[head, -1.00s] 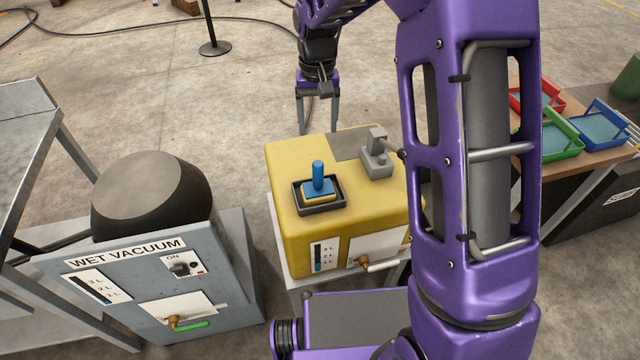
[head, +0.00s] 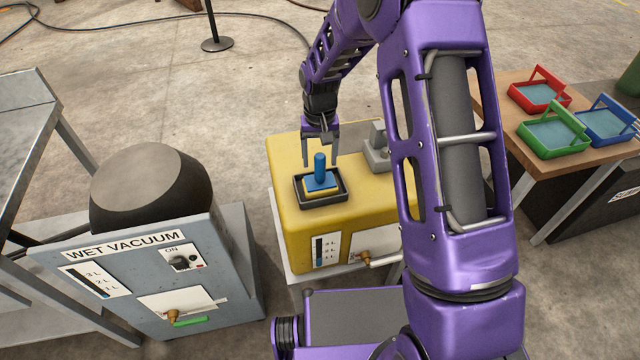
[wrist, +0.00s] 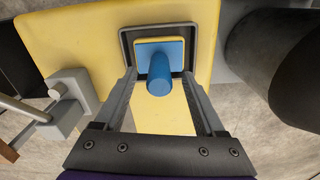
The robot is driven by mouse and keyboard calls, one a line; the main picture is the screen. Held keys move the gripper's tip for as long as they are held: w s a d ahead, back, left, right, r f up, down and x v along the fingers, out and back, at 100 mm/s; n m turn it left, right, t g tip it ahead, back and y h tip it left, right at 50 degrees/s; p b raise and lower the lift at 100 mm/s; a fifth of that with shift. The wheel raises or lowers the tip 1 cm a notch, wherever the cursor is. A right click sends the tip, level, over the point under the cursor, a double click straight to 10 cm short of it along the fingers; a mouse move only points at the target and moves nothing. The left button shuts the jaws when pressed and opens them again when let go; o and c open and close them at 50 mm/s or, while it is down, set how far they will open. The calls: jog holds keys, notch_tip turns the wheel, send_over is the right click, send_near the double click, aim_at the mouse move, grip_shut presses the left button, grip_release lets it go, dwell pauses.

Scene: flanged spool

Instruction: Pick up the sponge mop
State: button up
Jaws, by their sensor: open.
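The sponge mop (head: 320,175) has an upright blue cylindrical handle on a blue plate with a yellow sponge below. It sits in a shallow dark tray (head: 303,203) on top of the yellow box (head: 370,205). My gripper (head: 321,162) is open, with its fingers pointing down just above and behind the mop in the head view. In the wrist view the mop handle (wrist: 159,75) shows between the two spread fingers of my gripper (wrist: 160,82), near their tips. I cannot tell whether the fingertips are level with the handle; no contact is visible.
A grey clamp-like fixture (head: 378,150) stands on the yellow box beside the tray, partly behind my arm. The grey wet vacuum (head: 200,275) with its dark drum stands to the left. Red, green (head: 553,140) and blue trays stand on a wooden table at right.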

aim_at(320, 167)
notch_tip(320, 167, down, 4)
jog(key=shift+r, duration=0.1)
grip_shut()
dwell(0.4)
jog(key=shift+w, duration=0.1)
dwell(0.9)
